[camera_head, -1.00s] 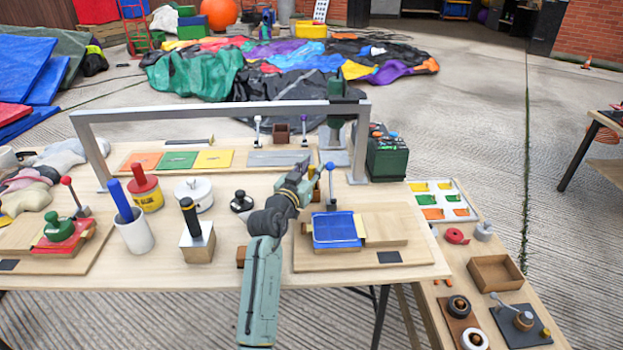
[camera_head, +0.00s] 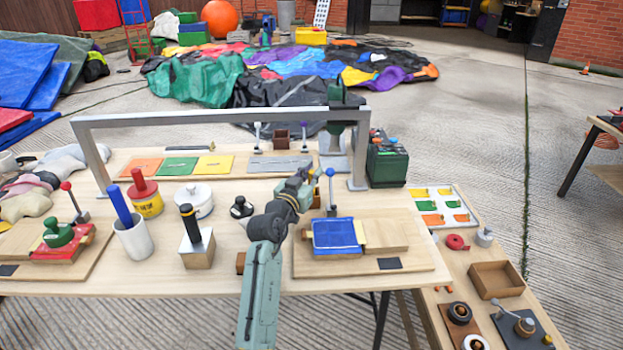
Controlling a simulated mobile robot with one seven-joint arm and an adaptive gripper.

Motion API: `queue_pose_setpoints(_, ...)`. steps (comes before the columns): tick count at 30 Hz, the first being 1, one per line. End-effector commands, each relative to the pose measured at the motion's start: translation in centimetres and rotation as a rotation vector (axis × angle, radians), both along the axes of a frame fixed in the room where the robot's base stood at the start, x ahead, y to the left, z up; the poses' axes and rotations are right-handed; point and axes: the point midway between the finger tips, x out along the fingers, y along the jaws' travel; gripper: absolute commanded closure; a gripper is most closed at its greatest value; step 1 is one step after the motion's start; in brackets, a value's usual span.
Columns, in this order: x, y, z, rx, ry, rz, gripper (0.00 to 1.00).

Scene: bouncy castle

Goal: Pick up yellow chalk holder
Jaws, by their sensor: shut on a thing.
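My gripper (camera_head: 307,174) is at the back middle of the wooden table (camera_head: 225,255), just left of the blue-knobbed lever. It is seen from behind, and its wrist and fingers cover what is between them. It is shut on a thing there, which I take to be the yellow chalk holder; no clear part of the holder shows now. I cannot tell whether it is lifted off the table.
A grey metal frame (camera_head: 225,117) spans the table behind my gripper. A blue-topped press (camera_head: 335,234) with an upright lever (camera_head: 331,190) stands close on the right. A small black-knobbed stamp (camera_head: 241,207) and white pot (camera_head: 195,199) stand left. Bare table lies between.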

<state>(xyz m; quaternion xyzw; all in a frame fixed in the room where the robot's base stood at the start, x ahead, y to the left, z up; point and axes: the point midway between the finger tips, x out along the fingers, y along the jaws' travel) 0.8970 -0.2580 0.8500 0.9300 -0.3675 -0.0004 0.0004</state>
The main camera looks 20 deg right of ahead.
Motion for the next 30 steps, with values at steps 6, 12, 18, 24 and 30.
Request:
queue_pose_setpoints(6,0.0,0.0,2.5,0.000,-0.006,0.000,1.00)
queue_pose_setpoints(12,0.0,-0.1,5.7,0.000,-0.007,-0.002,1.00)
queue_pose_setpoints(18,-2.0,2.1,6.3,-0.002,-0.002,0.002,1.00)
queue_pose_setpoints(24,-5.8,5.6,6.2,-0.003,-0.003,0.004,1.00)
queue_pose_setpoints(30,-9.7,9.3,6.3,-0.001,-0.003,0.004,1.00)
